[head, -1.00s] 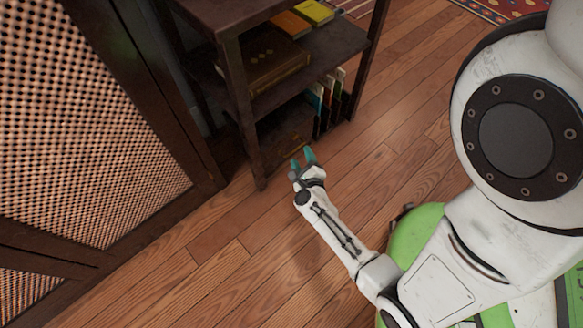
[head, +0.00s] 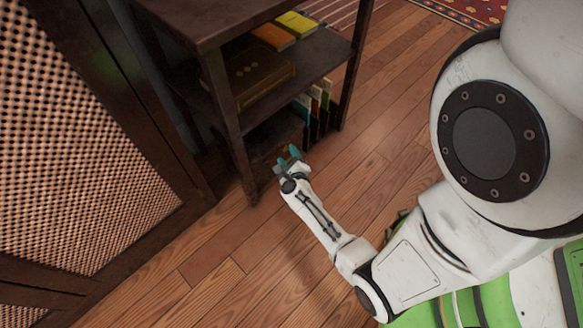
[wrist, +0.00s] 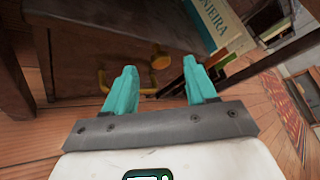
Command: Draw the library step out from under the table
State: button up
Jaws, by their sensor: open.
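The library step (head: 272,138) looks like a dark wooden box under the lower shelf of the dark table (head: 205,22). In the wrist view the step's dark front (wrist: 95,50) fills the upper left, with a brass handle (wrist: 152,91) low on it. My gripper (head: 288,160) is at the table's open side, just in front of the step. In the wrist view my gripper (wrist: 160,82) is open, its two teal fingers spread on either side of part of the brass. The left finger hides some of the handle. I cannot tell whether the fingers touch it.
Upright books (head: 316,112) stand right beside the step. A table leg (head: 228,125) rises left of my gripper. A large brown book (head: 255,72) lies on the middle shelf. A lattice-fronted cabinet (head: 75,130) is at left. The wooden floor (head: 230,265) in front is clear.

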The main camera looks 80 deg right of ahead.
aim_at(285, 150)
jog(key=shift+b+x, duration=0.3)
jog(key=shift+x, duration=1.3)
grip_shut()
